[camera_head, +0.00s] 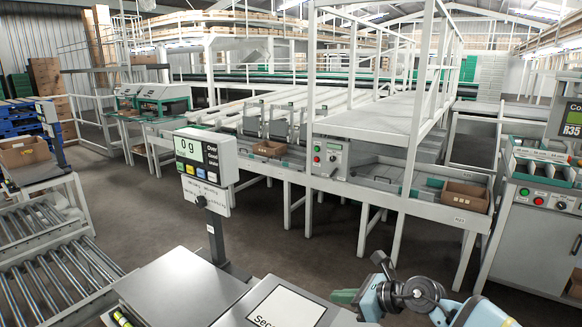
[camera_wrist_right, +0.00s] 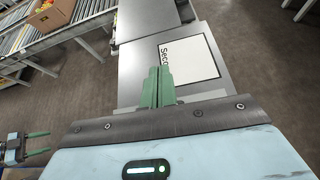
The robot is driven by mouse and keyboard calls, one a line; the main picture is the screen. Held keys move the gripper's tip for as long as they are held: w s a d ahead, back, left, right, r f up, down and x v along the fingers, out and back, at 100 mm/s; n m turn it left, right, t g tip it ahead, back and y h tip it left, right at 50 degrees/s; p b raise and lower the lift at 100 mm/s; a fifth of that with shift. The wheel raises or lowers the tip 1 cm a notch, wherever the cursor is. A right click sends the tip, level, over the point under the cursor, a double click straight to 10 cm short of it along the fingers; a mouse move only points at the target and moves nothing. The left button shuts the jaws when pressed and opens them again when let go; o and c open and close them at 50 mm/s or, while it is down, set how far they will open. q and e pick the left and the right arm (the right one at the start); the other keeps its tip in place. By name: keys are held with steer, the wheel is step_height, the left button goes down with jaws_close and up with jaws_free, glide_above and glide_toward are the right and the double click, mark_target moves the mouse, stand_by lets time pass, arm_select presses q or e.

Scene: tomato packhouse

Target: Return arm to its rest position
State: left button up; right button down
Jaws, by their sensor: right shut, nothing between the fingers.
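My right gripper (camera_head: 345,296) comes in at the lower right of the head view, its green fingers beside the right edge of the grey bench top with the printed white sheet (camera_head: 285,308). In the right wrist view my right gripper (camera_wrist_right: 157,86) has its two green fingers together with nothing between them; they overlap the near edge of the sheet (camera_wrist_right: 190,62). My left gripper (camera_wrist_right: 38,144) shows at the lower left of that view, its green fingers apart and empty. It is not seen in the head view.
A scale display (camera_head: 206,157) reading 0 g stands on a post behind the bench. Roller conveyors (camera_head: 55,265) lie at the left. A white-framed sorting line (camera_head: 400,195) with cardboard boxes runs behind. A control cabinet (camera_head: 530,235) stands at the right. Open floor (camera_head: 330,250) lies between.

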steer(key=s+a+f+m+t+y+p, duration=0.1)
steer(key=s+a+f+m+t, duration=0.2)
steer(key=s+m, duration=0.55)
steer(key=s+a+f+m+t+y, duration=0.2)
steer(key=s+a+f+m, duration=0.2)
steer(key=s+m, duration=0.45)
arm_select(q)
steer(key=shift+t, duration=0.5)
steer(key=w+r, duration=0.1)
steer(key=r+p, duration=0.1)
steer(key=w+a+r+p, duration=0.1)
steer(key=r, duration=0.1)
steer(key=shift+w, duration=0.35)
arm_select(e)
steer(key=s+d+f+m+g+h, duration=0.1)
steer(key=s+d+f+m+h, duration=0.2)
steer(key=s+m, duration=0.6)
steer(key=s+d+f+m+g+h, duration=0.1)
steer(key=s+d+f+m+h, duration=0.3)
steer(key=s+m, duration=0.5)
steer(key=s+d+f+m+g+h, duration=0.1)
steer(key=s+d+f+m+h, duration=0.3)
steer(key=s+d+f+m, duration=0.3)
steer(key=s+d+m, duration=0.1)
steer(key=s+m, duration=0.1)
steer(key=s, duration=0.2)
steer(key=shift+f+m, duration=0.3)
